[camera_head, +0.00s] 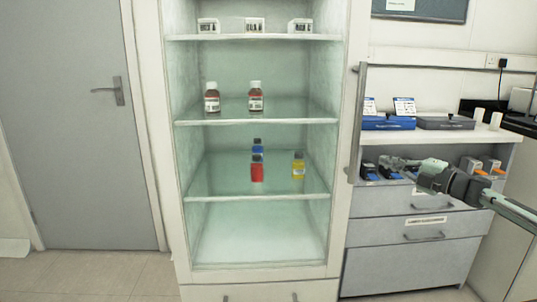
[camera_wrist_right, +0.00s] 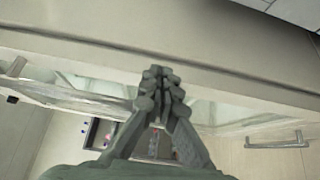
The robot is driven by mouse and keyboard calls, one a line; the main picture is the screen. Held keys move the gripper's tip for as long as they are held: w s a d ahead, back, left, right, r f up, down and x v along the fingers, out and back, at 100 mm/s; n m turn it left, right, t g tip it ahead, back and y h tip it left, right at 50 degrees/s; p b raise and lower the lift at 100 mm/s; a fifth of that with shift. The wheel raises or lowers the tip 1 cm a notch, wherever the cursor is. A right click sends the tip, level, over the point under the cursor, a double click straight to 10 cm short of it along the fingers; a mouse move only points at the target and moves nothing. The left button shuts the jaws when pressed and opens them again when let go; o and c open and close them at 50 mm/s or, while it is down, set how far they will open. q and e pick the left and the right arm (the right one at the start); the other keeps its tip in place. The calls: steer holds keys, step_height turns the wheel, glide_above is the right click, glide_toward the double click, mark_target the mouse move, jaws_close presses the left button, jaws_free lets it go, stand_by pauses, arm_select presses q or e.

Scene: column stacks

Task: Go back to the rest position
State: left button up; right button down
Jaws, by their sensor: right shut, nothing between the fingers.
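My right arm comes in from the right edge in the head view. Its gripper (camera_head: 388,162) hangs in front of the open shelf of the grey drawer unit, right of the glass-shelved cabinet. In the right wrist view the fingers of this gripper (camera_wrist_right: 162,75) are together, with nothing held between them. A pale wide surface with a dark line along it lies beyond the fingertips in that view. My left gripper is in neither view.
The floor (camera_head: 90,275) at left is clear.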

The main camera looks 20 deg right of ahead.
steer(key=s+a+f+m+g+h, duration=0.15)
steer(key=a+f+m, duration=0.35)
steer(key=f, duration=0.5)
steer(key=s+a+f+m+g+h, duration=0.1)
steer(key=s+a+f+m+h, duration=0.15)
steer(key=a+f, duration=0.6)
steer(key=s+a+f+m+g+h, duration=0.15)
steer(key=a+f+m, duration=0.25)
steer(key=f, duration=0.8)
steer(key=s+a+f+m+g, duration=0.2)
steer(key=s+a+f+g, duration=0.1)
steer(key=s, duration=0.6)
steer(key=s+a+f+m+g, duration=0.3)
steer(key=s+a+f, duration=0.3)
steer(key=s+a, duration=0.2)
steer(key=s+a+f+m+g, duration=0.3)
steer(key=s+a, duration=0.3)
steer(key=s, duration=0.5)
steer(key=shift+s+a+f+g+h, duration=0.2)
steer(key=shift+f+g+h, duration=0.35)
steer(key=shift+f, duration=0.35)
